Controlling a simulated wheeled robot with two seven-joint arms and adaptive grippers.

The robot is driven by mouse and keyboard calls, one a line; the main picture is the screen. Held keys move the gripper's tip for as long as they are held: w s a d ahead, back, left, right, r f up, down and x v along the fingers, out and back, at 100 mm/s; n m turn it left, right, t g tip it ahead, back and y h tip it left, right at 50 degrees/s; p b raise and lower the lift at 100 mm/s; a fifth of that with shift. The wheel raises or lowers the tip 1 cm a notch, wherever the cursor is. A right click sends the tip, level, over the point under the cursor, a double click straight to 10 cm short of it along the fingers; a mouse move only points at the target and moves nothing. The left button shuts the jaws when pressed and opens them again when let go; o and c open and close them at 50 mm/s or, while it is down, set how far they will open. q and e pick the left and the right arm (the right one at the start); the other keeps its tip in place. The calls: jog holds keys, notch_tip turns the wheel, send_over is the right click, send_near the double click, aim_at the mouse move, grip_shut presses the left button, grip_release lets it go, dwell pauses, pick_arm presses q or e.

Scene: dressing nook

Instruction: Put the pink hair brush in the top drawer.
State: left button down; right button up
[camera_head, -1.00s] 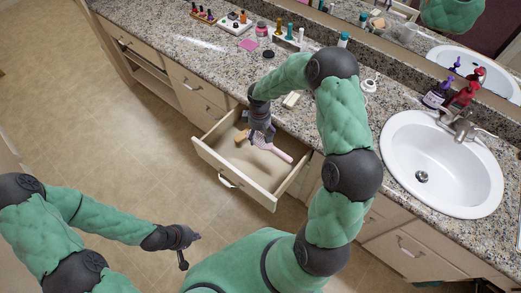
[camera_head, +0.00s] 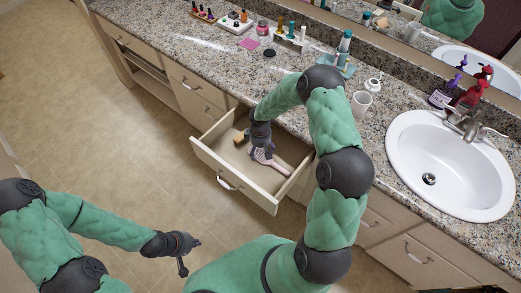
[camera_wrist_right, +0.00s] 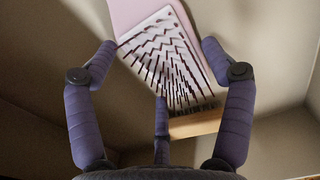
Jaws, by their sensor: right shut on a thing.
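The pink hair brush (camera_head: 269,161) is inside the open top drawer (camera_head: 275,204), low near the drawer floor; I cannot tell whether it touches it. My right gripper (camera_head: 259,146) reaches down into the drawer from above and is shut on the brush. In the right wrist view, the brush's white bristle pad with dark bristles (camera_wrist_right: 165,50) lies between the fingers of my right gripper (camera_wrist_right: 160,62). Its pink part runs to the upper left. My left gripper (camera_head: 188,254) is open and empty, over the floor at lower left, away from the drawer.
A tan wooden block-like thing (camera_head: 240,137) lies in the drawer beside the brush and also shows in the right wrist view (camera_wrist_right: 195,124).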

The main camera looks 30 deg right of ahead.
jog(key=o, duration=0.7)
jog(key=shift+f, duration=0.15)
jog(key=o, duration=0.4)
jog(key=shift+c, duration=0.2)
jog(key=shift+r, duration=0.2)
jog(key=shift+r, duration=0.3)
notch_tip(320, 180, up, 12)
jog(key=p, duration=0.5)
jog(key=shift+f, duration=0.25)
